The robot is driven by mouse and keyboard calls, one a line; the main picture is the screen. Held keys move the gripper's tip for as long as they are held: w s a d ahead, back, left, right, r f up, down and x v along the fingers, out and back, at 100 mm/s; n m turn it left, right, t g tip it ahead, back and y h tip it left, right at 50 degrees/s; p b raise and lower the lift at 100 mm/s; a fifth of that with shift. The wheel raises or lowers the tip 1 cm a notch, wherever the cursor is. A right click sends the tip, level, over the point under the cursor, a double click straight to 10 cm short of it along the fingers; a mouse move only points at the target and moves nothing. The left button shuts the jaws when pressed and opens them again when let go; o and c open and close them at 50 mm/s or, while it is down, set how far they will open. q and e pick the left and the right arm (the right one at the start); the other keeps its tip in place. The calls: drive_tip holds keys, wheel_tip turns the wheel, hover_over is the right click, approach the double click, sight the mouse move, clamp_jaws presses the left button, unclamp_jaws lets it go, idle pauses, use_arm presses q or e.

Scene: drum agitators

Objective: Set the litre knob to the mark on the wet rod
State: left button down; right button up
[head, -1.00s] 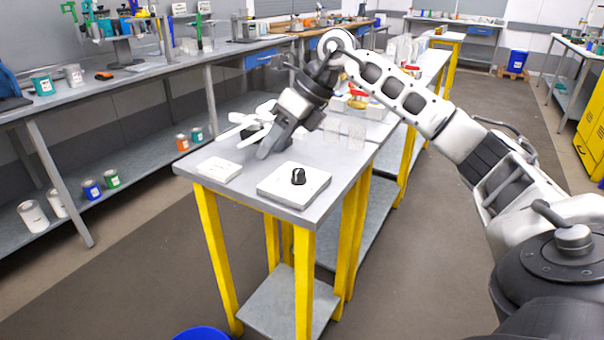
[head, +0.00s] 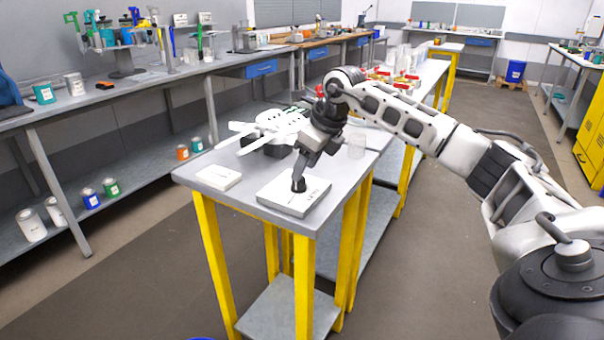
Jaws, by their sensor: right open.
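The litre knob (head: 298,185) is small and black and stands on a white square plate (head: 283,200) near the front of the yellow-legged table. My right gripper (head: 299,178) points down right at the knob, with its fingertips over or around its top. I cannot tell whether the fingers touch it. The gripper is open. The knob's pointer is hidden by the fingers. I cannot make out a wet rod in this view. My left gripper is not in view.
A small white block (head: 219,178) lies on the table left of the plate. A white multi-armed object (head: 268,124) with dark parts sits behind. The table's front edge is close to the plate.

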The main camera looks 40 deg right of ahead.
sight(302, 179)
drive_tip(key=shift+x, duration=1.65)
drive_tip(key=shift+r, duration=0.1)
drive_tip(key=c, duration=1)
drive_tip(key=shift+o, duration=0.2)
